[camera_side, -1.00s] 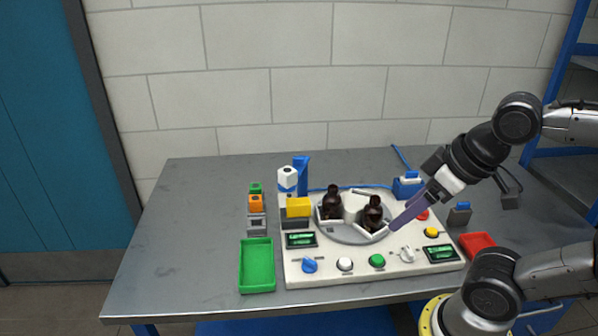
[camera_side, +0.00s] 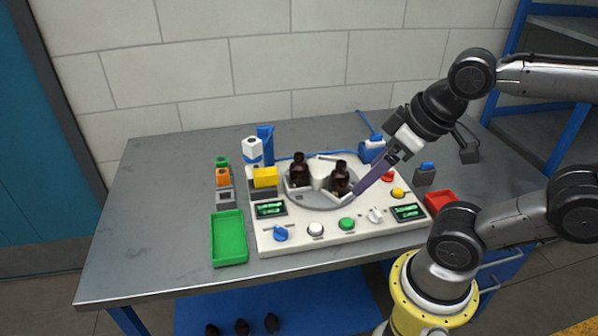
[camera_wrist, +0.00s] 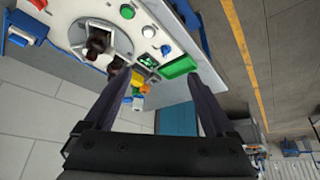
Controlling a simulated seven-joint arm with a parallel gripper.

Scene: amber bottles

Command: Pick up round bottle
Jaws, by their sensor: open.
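Two dark amber bottles stand upright on a round grey turntable (camera_side: 318,205) in the white control panel. The left bottle (camera_side: 299,173) and the right bottle (camera_side: 340,180) look alike, and I cannot tell from their shape which is the round one. My gripper (camera_side: 357,192) reaches down from the upper right, its fingertips just right of the right bottle. The fingers overlap in the side view. In the wrist view my gripper (camera_wrist: 158,75) is open and empty between the fingers. One bottle (camera_wrist: 97,42) shows left of the fingers there; the other is partly hidden by the left finger.
The white panel (camera_side: 330,236) carries knobs, buttons and displays. A yellow block (camera_side: 265,177) stands left of the turntable, a green tray (camera_side: 229,238) farther left and a red tray (camera_side: 440,201) at right. The left tabletop is clear.

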